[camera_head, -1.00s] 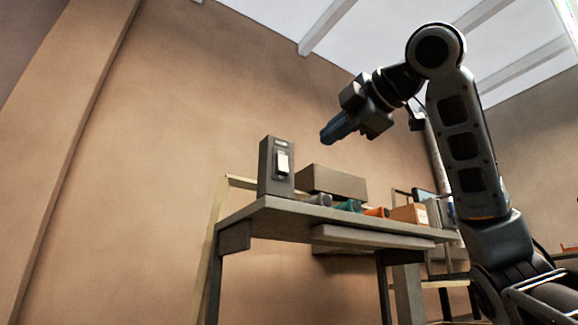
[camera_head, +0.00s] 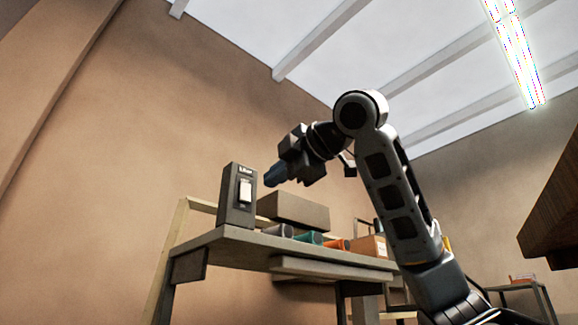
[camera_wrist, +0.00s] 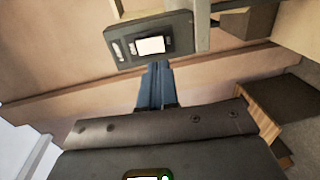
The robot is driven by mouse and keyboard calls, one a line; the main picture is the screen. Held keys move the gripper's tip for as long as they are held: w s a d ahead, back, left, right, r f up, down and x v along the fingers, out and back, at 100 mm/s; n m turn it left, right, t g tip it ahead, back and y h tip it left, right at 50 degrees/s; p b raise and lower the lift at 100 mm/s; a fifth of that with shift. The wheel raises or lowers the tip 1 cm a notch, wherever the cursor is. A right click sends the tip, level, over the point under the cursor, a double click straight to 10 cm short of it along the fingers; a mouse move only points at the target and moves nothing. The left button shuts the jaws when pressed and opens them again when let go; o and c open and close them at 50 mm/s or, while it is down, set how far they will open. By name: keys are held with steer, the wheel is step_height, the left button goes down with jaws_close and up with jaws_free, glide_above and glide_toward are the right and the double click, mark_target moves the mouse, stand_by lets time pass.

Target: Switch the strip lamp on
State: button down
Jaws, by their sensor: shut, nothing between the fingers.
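The switch box (camera_head: 232,212), dark grey with a label at its top, stands upright at the left end of the workbench. Its pale rocker switch (camera_head: 245,191) faces my arm; in the wrist view the rocker (camera_wrist: 151,45) lies just past my fingertips. My gripper (camera_head: 268,181) is shut and empty, its blue fingers pointing at the box with a small gap in the head view. In the wrist view the gripper (camera_wrist: 158,66) is near the box's edge; I cannot tell whether it touches. The strip lamp (camera_head: 517,58) on the ceiling looks bright white.
The workbench (camera_head: 225,240) holds a long grey box (camera_head: 295,210), several coloured cylinders (camera_head: 308,237) and a cardboard box (camera_head: 370,247) right of the switch box. A dark brown overhang (camera_head: 552,215) is at the far right.

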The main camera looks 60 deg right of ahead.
mark_target(246, 198)
steer(key=p+x, duration=0.1)
steer(key=x, duration=0.6)
steer(key=shift+w, duration=0.1)
steer(key=shift+f, duration=0.1)
steer(key=shift+w+f, duration=0.15)
steer(key=shift+f, duration=0.1)
steer(key=shift+d+r+t, duration=0.1)
steer(key=shift+r+t, duration=0.15)
steer(key=shift+t, duration=0.05)
steer(key=shift+f, duration=0.1)
